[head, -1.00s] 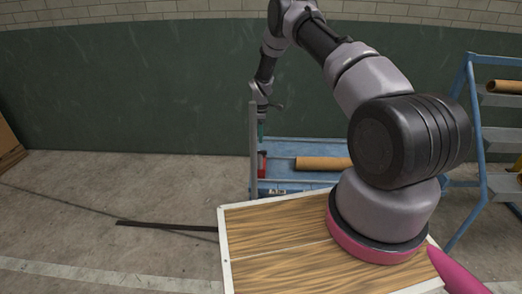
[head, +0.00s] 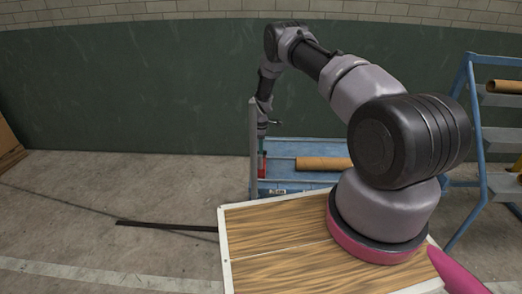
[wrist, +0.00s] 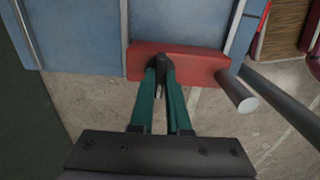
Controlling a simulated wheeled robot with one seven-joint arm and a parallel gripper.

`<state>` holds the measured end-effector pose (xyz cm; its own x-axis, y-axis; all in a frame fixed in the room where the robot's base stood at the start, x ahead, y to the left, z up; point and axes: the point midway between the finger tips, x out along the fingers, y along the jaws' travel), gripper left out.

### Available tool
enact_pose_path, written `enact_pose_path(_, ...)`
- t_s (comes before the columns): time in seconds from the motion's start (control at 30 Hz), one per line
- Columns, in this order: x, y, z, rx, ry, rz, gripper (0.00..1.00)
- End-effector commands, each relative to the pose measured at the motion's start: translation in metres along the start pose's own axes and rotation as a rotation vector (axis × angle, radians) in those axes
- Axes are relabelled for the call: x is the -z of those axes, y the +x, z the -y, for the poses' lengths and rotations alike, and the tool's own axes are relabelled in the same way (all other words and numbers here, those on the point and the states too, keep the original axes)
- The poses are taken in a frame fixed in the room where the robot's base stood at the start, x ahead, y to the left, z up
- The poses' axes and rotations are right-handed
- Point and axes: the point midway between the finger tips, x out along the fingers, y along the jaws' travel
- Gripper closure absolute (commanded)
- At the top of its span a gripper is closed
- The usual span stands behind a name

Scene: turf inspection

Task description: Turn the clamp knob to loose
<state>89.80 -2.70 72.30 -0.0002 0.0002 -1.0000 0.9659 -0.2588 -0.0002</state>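The red clamp (wrist: 200,66) is a block on the blue cart's near-left edge. In the head view it is a small red patch (head: 261,167), mostly below my gripper (head: 262,148). In the wrist view my gripper (wrist: 161,76) points at the clamp, its two green fingers at the block's left part. A dark, rounded piece, likely the clamp knob (wrist: 160,62), shows at the fingertips. The fingers hide much of it. I cannot tell whether they grip it or stand around it.
A grey bar (wrist: 285,105) and a pale round rod end (wrist: 237,92) lie right of the clamp. The blue cart (head: 300,149) carries a brown roll (head: 323,164). A blue rack (head: 480,150) stands at the right. Concrete floor at the left is mostly free.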

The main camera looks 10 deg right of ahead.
Motion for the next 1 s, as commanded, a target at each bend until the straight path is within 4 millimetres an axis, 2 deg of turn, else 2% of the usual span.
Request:
enact_pose_path(0.47,-0.0001,-0.0004,-0.0002,0.000,0.083,0.000,1.00)
enact_pose_path(1.0,-0.0001,-0.0006,-0.0004,-0.001,0.545,0.001,1.00)
